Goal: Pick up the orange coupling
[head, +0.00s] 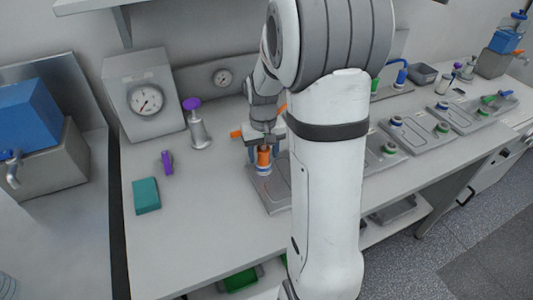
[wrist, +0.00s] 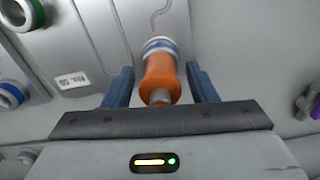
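The orange coupling (head: 263,157) stands upright on a white and blue ringed fitting on a grey tray (head: 272,190) in the head view. In the wrist view the orange coupling (wrist: 160,78) lies between the two blue fingers of my gripper (wrist: 160,86). A gap shows on both sides of it, so the fingers are apart and do not touch it. In the head view my gripper (head: 264,147) is right at the coupling, partly hidden by my own arm.
A purple-knobbed metal valve (head: 198,128), a purple piece (head: 167,163) and a teal block (head: 146,196) are to the left. A gauge box (head: 145,95) stands behind. More grey trays (head: 415,135) with ringed fittings run to the right. The bench's front left is clear.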

